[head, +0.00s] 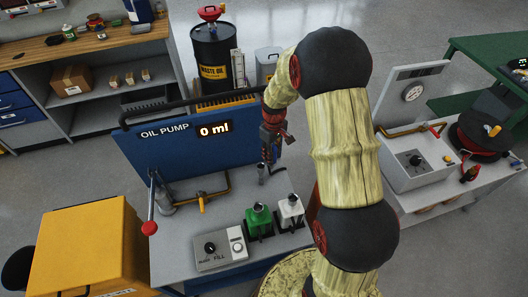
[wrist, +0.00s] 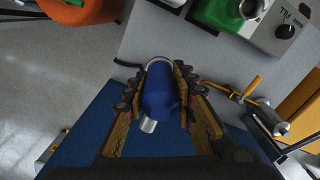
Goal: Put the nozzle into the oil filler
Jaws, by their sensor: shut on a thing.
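My gripper (wrist: 162,75) is shut on a blue nozzle (wrist: 158,92) with a short silver tip. In the head view my gripper (head: 271,158) is over the right part of the oil pump bench, beside its blue panel (head: 165,143). A silver ring (wrist: 158,61) shows at the far end of the nozzle; I cannot tell whether they touch. A small grey cylinder (head: 262,173) stands under my gripper. The pump display (head: 214,130) reads 0 ml. I cannot clearly make out the oil filler; a dark round unit with a yellow cap (head: 494,131) stands on the right bench.
A yellow cabinet (head: 85,252) stands left. A gauge box (head: 413,160) is on the right bench.

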